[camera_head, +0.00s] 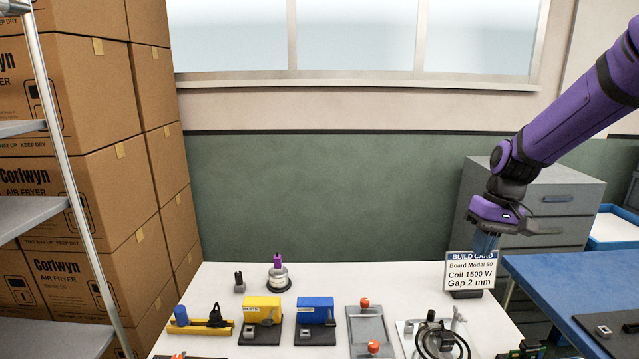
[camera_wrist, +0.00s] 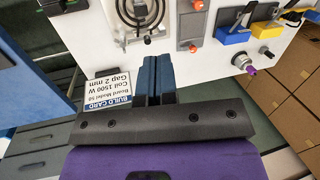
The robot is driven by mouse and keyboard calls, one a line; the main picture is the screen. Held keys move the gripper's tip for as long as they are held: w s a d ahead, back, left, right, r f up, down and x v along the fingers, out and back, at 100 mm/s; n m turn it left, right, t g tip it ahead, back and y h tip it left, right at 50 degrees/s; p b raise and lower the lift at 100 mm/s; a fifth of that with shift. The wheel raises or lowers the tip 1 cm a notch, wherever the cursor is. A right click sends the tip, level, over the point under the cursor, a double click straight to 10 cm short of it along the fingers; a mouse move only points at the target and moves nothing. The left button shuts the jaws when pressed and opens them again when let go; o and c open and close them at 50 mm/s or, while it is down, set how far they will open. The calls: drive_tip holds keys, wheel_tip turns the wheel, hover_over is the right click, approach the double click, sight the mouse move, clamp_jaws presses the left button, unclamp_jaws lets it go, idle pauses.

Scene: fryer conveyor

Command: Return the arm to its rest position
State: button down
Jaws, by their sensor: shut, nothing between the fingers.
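My gripper (camera_head: 485,243) hangs from my purple arm at the right of the head view, above the far right corner of the white table (camera_head: 330,276). Its blue fingers (camera_wrist: 153,80) are together with nothing between them, as the wrist view shows. In the head view the fingertips overlap the top of the build card (camera_head: 472,272), which reads Board Model 50, Coil 1500 W, Gap 2 mm. The card also shows just left of the fingers in the wrist view (camera_wrist: 108,92). I cannot tell how far the gripper is from the card.
The table holds a yellow block (camera_head: 262,308), a blue block (camera_head: 315,308), a grey plate with orange knobs (camera_head: 368,326) and a black coil (camera_head: 440,342). A blue table (camera_head: 570,280) and grey drawers (camera_head: 560,196) stand right. Boxes (camera_head: 95,180) and a shelf (camera_head: 40,215) stand left.

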drive_tip(key=s+a+r+t+h, duration=0.1)
drive_tip(key=s+r, duration=0.3)
drive_tip(key=s, duration=0.4)
drive_tip(key=s+a+r+m+t, duration=0.1)
drive_tip(key=s+r+t, duration=0.2)
drive_tip(key=s, duration=0.6)
drive_tip(key=s+a+r+t+h, duration=0.1)
drive_tip(key=s+r+t, duration=0.1)
drive_tip(key=s+r, duration=0.5)
drive_tip(key=shift+s+r+h, duration=0.25)
drive_tip(key=shift+s+h, duration=0.05)
drive_tip(key=shift+s, duration=0.7)
